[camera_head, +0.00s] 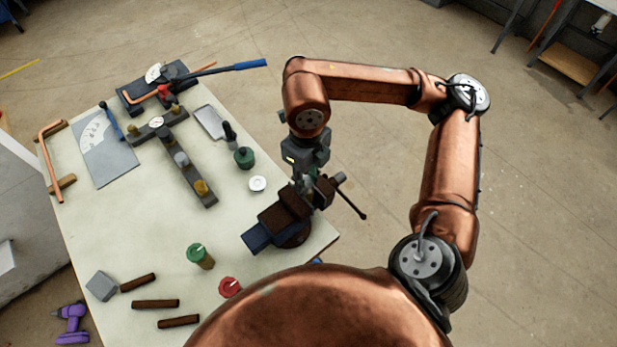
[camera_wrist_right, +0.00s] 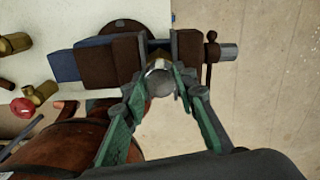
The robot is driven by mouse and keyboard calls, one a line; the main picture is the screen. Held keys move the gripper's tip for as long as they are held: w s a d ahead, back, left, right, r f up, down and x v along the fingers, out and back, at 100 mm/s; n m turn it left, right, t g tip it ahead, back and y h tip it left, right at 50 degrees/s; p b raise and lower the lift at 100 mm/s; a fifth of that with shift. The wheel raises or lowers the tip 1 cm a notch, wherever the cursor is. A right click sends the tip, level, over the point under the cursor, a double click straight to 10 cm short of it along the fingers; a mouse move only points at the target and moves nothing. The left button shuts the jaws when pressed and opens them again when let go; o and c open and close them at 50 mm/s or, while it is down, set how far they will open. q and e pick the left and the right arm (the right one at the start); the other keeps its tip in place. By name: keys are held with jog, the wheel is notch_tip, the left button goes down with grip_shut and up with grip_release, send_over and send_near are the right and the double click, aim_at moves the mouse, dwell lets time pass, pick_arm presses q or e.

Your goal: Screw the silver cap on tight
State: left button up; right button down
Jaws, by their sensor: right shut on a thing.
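The silver cap (camera_wrist_right: 160,83) is a rounded, shiny piece between the fingertips of my right gripper in the right wrist view. My right gripper (camera_wrist_right: 163,88) is shut on it, with a green finger on each side. Just beyond the cap, a brass-coloured part shows at the jaws of the brown vise (camera_wrist_right: 115,62). I cannot tell how far the cap sits on that part. In the head view my right gripper (camera_head: 307,180) points down at the vise (camera_head: 285,212), and its fingers hide the cap. My left gripper is not in view.
The vise stands at the table's (camera_head: 130,225) right edge, its handle (camera_head: 350,202) sticking out past it. A white round piece (camera_head: 257,184), a green jar (camera_head: 244,158), a green-topped container (camera_head: 200,254) and a red-topped one (camera_head: 230,287) stand nearby. A bar with fittings (camera_head: 170,150) lies farther left.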

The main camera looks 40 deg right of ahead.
jog(key=m+p, duration=0.1)
jog(key=m, duration=0.3)
jog(key=shift+m, duration=0.8)
jog(key=c, duration=1.7)
grip_release()
jog(key=shift+c, duration=0.2)
